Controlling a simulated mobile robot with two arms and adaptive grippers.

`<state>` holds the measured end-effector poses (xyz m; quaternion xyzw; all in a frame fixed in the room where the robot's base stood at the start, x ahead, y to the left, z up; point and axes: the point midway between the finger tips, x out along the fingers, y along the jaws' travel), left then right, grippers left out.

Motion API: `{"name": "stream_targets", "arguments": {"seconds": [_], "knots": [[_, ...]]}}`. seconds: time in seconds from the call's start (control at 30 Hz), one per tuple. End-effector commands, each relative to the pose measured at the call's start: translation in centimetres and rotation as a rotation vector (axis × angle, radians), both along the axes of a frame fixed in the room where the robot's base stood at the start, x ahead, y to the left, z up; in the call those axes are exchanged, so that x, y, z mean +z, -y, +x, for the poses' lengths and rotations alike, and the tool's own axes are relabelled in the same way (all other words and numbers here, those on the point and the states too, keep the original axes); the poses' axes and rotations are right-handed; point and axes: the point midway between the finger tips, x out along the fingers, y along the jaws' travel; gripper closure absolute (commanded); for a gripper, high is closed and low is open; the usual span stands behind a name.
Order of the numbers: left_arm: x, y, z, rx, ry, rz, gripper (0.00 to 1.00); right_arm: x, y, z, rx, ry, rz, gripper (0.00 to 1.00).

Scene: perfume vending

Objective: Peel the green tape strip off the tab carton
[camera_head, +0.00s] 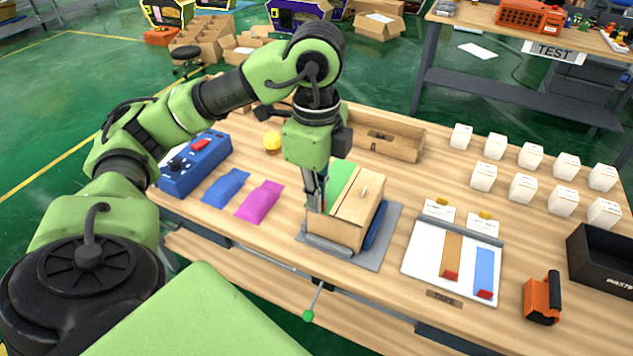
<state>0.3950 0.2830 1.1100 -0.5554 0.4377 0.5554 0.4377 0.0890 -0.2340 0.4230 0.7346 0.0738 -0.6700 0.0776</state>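The tan tab carton (361,199) stands on a grey plate (376,256) near the front middle of the table. The green tape strip (341,178) shows along the left part of its top; its near end is partly hidden by my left gripper. My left gripper (316,206) points down at the carton's left front top edge, with its fingertips at or very near the strip. The fingers look close together, but whether they are shut on the strip cannot be told. My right gripper is not in view.
A blue bar (377,226) lies along the carton's right side. A white board (424,262) with coloured strips is to the right, then an orange tape tool (542,298) and a black bin (603,262). Blue (225,187) and magenta (259,201) packets lie left. A wooden tray (400,140) is behind.

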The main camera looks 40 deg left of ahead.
Motion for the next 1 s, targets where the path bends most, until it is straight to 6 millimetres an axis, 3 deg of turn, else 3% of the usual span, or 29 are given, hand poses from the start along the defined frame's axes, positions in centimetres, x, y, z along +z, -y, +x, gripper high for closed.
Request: {"name": "stream_targets", "arguments": {"seconds": [0.6,1.0], "knots": [[2.7,0.0,0.0,0.000,0.000,0.000,1.00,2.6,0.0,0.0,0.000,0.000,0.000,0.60],[2.8,0.0,0.0,0.000,0.000,0.000,1.00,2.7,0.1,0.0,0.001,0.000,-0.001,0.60]]}}
